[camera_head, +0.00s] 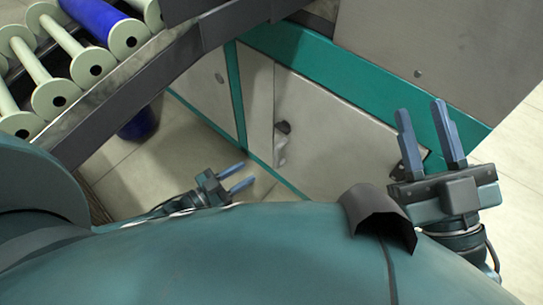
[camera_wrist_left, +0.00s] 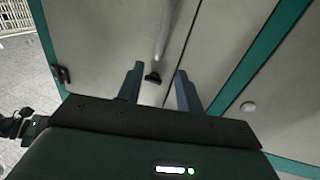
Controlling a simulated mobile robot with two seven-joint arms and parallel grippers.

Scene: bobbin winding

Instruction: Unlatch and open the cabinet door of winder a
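The cream cabinet door (camera_head: 345,145) sits flush in a teal frame, seemingly shut. Its grey handle or latch (camera_head: 281,145) is near the door's left edge. In the left wrist view the door (camera_wrist_left: 95,30) fills the upper left, with a pale bar-like handle (camera_wrist_left: 166,30) beside a dark seam. A small black piece (camera_wrist_left: 153,78) shows between the fingers. My left gripper (camera_head: 238,177) is open and empty, left of and below the handle; its fingers also show in the wrist view (camera_wrist_left: 158,85). My right gripper (camera_head: 427,125) is open and empty, in front of the cabinet's right end.
A grey machine body (camera_head: 440,55) is above the cabinet.

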